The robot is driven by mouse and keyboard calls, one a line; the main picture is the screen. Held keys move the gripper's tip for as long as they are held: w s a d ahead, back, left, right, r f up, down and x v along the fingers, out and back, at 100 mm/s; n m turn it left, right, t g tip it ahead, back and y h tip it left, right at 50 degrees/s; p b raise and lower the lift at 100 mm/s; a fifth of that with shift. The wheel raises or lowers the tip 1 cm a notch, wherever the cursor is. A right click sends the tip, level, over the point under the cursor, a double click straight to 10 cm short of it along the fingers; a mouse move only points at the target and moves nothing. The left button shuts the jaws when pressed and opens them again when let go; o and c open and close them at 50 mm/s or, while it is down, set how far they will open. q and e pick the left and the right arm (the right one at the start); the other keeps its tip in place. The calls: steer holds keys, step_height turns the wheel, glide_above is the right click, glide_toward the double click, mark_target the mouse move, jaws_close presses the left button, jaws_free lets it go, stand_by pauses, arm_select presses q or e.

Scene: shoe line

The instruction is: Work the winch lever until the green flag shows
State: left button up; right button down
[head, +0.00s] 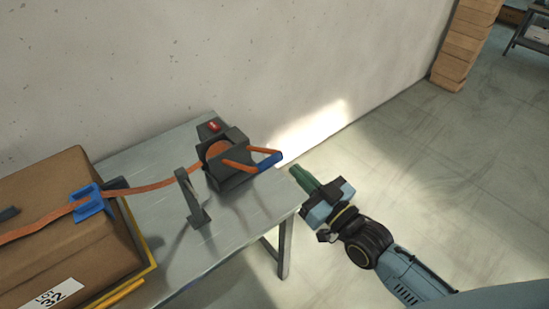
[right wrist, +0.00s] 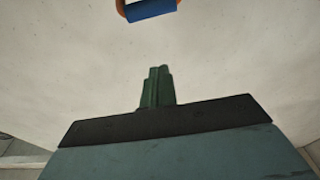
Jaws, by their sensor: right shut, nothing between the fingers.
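The winch (head: 226,158) is a dark grey block with an orange strap reel, at the far right end of the grey table. Its lever has orange arms and a blue grip (head: 269,161), and it points right, past the winch body. The blue grip also shows at the top of the right wrist view (right wrist: 150,9). A red flag (head: 213,126) shows on top of the winch; I see no green flag. My right gripper (head: 298,172) has green fingers, is shut and empty, and is just right of the blue grip, apart from it. My left gripper is out of view.
An orange strap (head: 150,187) runs from the winch past a grey post (head: 191,197) and over a large brown carton (head: 60,225) with a blue corner guard (head: 92,200). A wall stands behind the table (head: 160,148). The floor to the right is open, with stacked boxes (head: 464,45) far back.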

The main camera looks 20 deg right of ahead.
steer(key=shift+w, duration=0.1)
steer(key=r, duration=0.2)
glide_above(272, 162)
steer(key=shift+f, duration=0.25)
steer(key=shift+s+d+f, duration=0.1)
steer(key=shift+s+f, duration=0.1)
steer(key=shift+f, duration=0.85)
steer(key=shift+s+d+f, duration=0.1)
steer(key=shift+s+f, duration=0.1)
steer(key=shift+f, duration=0.8)
steer(key=shift+f, duration=0.1)
